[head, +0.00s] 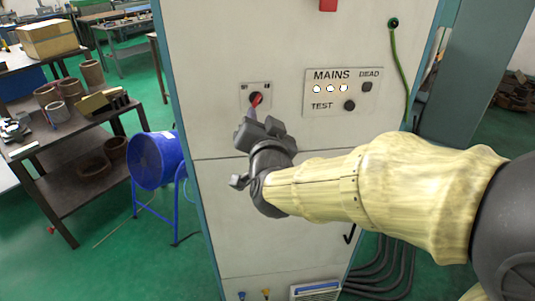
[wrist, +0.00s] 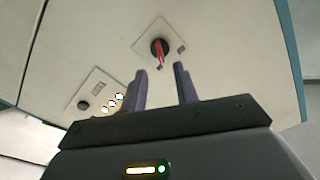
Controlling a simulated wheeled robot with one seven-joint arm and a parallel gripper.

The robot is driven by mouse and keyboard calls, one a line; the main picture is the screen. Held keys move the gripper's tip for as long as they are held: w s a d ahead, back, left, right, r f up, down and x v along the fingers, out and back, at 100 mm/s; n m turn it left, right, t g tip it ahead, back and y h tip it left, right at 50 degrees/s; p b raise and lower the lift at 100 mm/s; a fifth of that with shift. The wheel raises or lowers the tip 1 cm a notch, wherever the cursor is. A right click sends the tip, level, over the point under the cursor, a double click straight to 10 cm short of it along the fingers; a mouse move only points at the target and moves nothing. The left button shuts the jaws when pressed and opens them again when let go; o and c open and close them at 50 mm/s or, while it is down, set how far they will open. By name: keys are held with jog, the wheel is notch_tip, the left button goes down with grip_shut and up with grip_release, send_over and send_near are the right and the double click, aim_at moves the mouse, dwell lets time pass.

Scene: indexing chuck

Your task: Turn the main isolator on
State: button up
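The main isolator (head: 256,99) is a red handle on a dark round base, set on a small light plate on the cabinet front. In the wrist view the red handle (wrist: 159,50) shows just beyond and between my fingertips, in clear sight. My gripper (head: 250,114) is in front of the cabinet, close to the isolator and just below it in the head view. In the wrist view my gripper (wrist: 161,70) has its two dark fingers apart with nothing between them. In the head view my gripper partly covers the isolator plate's lower edge.
A MAINS panel (head: 347,76) with three white lamps, a TEST button (head: 349,105) and a DEAD part (head: 367,87) is to the right. A green cable (head: 400,60) hangs down the cabinet's right side. A blue fan (head: 156,159) and a dark bench (head: 65,128) stand left.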

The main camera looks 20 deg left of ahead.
jog(key=b+v, duration=0.1)
jog(key=v, duration=0.9)
jog(key=shift+s+b, duration=0.35)
jog(key=shift+b, duration=0.05)
jog(key=shift+d, duration=0.1)
jog(key=w+d+f+n+g+h+p, duration=0.1)
jog(key=w+d+f+g+h, duration=0.15)
jog(key=d+f, duration=0.3)
jog(key=w+d+f+n+g+h+p, duration=0.1)
jog(key=w+d+f+g, duration=0.2)
jog(key=d+f, duration=0.3)
jog(key=s+d+f+g+h, duration=0.1)
jog(key=s+d+f+g, duration=0.3)
jog(key=d+f, duration=0.2)
jog(key=s+d+f+g+h+p, duration=0.1)
jog(key=s+d+f+g, duration=0.3)
jog(key=d, duration=0.5)
notch_tip(320, 180, down, 2)
jog(key=shift+s+d+f+h, duration=0.25)
jog(key=shift+s+h, duration=0.2)
jog(key=shift+h, duration=0.3)
jog(key=shift+g, duration=0.25)
